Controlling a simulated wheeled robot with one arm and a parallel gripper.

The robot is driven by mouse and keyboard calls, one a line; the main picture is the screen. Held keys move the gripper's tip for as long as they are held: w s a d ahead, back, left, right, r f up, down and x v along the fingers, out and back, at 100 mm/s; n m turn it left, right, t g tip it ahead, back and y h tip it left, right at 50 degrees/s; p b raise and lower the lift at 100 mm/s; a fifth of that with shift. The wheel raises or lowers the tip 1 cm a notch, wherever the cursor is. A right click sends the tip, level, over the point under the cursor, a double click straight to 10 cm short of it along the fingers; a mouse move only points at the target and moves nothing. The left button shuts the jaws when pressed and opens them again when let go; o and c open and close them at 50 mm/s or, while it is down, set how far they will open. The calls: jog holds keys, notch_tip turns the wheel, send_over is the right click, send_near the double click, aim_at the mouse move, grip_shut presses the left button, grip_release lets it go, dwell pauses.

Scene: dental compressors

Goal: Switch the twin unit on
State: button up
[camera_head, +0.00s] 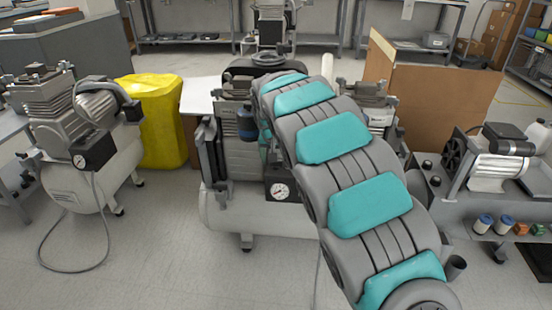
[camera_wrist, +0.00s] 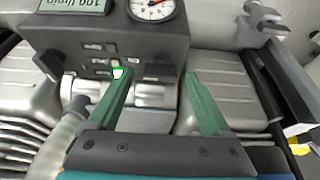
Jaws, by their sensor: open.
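The twin unit (camera_head: 225,212) stands in the middle of the head view, a compressor on a pale tank, partly hidden behind my arm. Its dark control box shows below with a round gauge (camera_head: 280,190). In the wrist view the control box (camera_wrist: 160,45) fills the upper middle, with the gauge (camera_wrist: 152,8) and a label or display (camera_wrist: 75,5). A small switch with a white and green face (camera_wrist: 118,73) sits low on the box, close to the left fingertip; contact is unclear. My gripper (camera_wrist: 159,74) is open and empty, its green fingers pointing at the box.
Another compressor (camera_head: 75,165) with a trailing hose stands at left, beside a yellow covered object (camera_head: 155,120).

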jog(key=v, duration=0.7)
jog(key=shift+r, duration=0.4)
jog(key=shift+s, duration=0.15)
jog(key=s+d+r+g+h, duration=0.1)
jog(key=s+d+r+g, duration=0.15)
jog(key=s+d, duration=1.5)
jog(key=s+d+f+g, duration=0.1)
jog(key=s+f+g, duration=0.1)
jog(key=s, duration=1.3)
jog(key=s+d+f+g+y+p, duration=0.1)
jog(key=s+d+f+g, duration=0.1)
jog(key=s, duration=1.4)
jog(key=shift+s+f+n+p, duration=0.2)
jog(key=shift+f+n+p, duration=0.1)
jog(key=shift+f, duration=0.35)
